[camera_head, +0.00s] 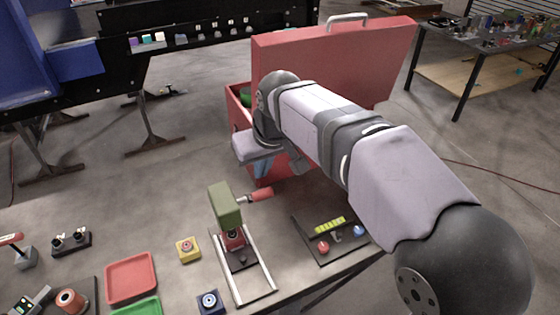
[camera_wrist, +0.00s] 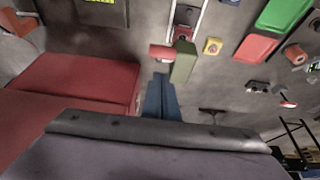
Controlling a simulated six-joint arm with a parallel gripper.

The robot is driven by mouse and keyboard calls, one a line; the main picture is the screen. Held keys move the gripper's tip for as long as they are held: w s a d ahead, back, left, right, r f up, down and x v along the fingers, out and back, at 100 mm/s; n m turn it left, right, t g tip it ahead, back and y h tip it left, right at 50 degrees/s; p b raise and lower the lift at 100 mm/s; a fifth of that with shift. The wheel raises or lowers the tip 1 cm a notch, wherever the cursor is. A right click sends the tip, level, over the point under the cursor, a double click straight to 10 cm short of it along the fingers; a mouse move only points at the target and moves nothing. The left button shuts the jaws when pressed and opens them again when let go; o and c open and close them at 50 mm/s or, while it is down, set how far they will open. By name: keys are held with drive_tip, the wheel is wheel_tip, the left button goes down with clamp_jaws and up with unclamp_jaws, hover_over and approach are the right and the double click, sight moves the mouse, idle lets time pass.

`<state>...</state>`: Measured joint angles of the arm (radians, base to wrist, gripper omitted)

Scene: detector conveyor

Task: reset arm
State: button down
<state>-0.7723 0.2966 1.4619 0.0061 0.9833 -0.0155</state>
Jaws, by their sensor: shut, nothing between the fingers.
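My gripper (camera_head: 262,169) hangs beside the front of the red box, its blue fingers partly hidden by the wrist in the head view. In the wrist view the blue fingers of my gripper (camera_wrist: 161,78) are together with nothing between them. They point towards the green-topped press with a red handle and appear apart from it. My arm reaches in from the lower right of the head view.
The red box (camera_head: 238,108) has its lid (camera_head: 330,65) raised. The green press (camera_head: 225,205) stands on a railed base. Red tray (camera_head: 131,277), green tray (camera_head: 137,308), yellow button box (camera_head: 188,249), blue button box (camera_head: 210,301) and dark control panel (camera_head: 318,252) surround it.

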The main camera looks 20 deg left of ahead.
drive_tip(key=w+d+f+m+h+b, duration=0.1)
drive_tip(key=d+f+b, duration=0.1)
drive_tip(key=d+f, duration=0.35)
drive_tip(key=d+f+m+h+b, duration=0.1)
drive_tip(key=d+f+m, duration=0.15)
drive_tip(key=d, duration=0.55)
drive_tip(key=s+d+f+m+g+b, duration=0.1)
drive_tip(key=s+d+f+m+b, duration=0.1)
drive_tip(key=s+d+f, duration=0.6)
drive_tip(key=s+d+f+m+g+h+b, duration=0.1)
drive_tip(key=s+d+f+m+g+b, duration=0.1)
drive_tip(key=s+d+f, duration=0.6)
drive_tip(key=d+f+m+b, duration=0.1)
drive_tip(key=d+f, duration=0.1)
drive_tip(key=d, duration=0.5)
drive_tip(key=shift+s, duration=0.2)
